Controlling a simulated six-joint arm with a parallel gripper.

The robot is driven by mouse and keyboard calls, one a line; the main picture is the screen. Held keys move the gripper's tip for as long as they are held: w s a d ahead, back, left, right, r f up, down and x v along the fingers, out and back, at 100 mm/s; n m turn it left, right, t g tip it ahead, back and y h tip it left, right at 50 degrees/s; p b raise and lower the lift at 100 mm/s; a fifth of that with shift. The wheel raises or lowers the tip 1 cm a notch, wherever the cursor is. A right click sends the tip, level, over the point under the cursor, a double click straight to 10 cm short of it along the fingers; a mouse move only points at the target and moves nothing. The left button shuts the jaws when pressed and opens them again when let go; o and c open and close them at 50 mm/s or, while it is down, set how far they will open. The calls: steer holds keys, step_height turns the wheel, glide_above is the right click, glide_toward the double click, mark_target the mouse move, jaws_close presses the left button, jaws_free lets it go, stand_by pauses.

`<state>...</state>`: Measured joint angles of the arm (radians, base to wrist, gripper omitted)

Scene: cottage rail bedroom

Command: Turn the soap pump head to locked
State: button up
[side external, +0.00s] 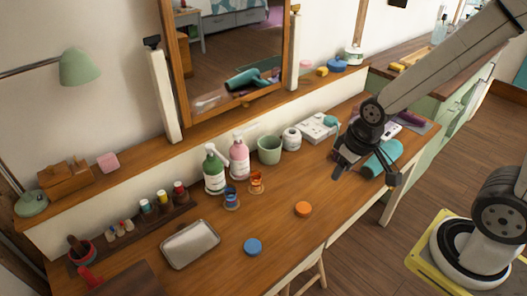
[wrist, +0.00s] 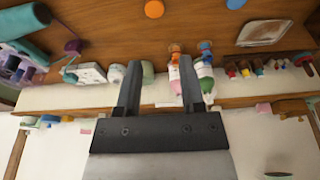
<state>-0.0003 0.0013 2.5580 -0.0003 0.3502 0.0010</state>
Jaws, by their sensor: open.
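Two pump bottles stand side by side near the back of the wooden desk, a green one (side external: 214,173) with a pale label and a pink one (side external: 239,160). I cannot tell which is the soap or how its head is turned. In the wrist view, upside down, the pink bottle (wrist: 174,73) is partly hidden by a finger, and the green bottle (wrist: 206,84) is beside it. My gripper (side external: 364,176) is open and empty, above the desk's right part, well apart from the bottles. Its two fingers also show in the wrist view (wrist: 161,68).
A green cup (side external: 269,150), a white jar (side external: 291,139) and a pale box (side external: 318,127) stand right of the bottles. Small orange and blue items sit before them.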

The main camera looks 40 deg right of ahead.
steer(key=w+a+r+t, duration=0.1)
steer(key=w+a, duration=0.2)
steer(key=w, duration=0.5)
steer(key=w+a, duration=0.3)
steer(key=w, duration=0.6)
steer(key=t, duration=0.1)
glide_toward(218, 153)
steer(key=shift+w+a+f, duration=0.1)
steer(key=shift+f, duration=0.15)
steer(key=shift+f, duration=0.15)
steer(key=shift+x, duration=3.75)
steer(key=shift+c, duration=0.2)
jaws_close()
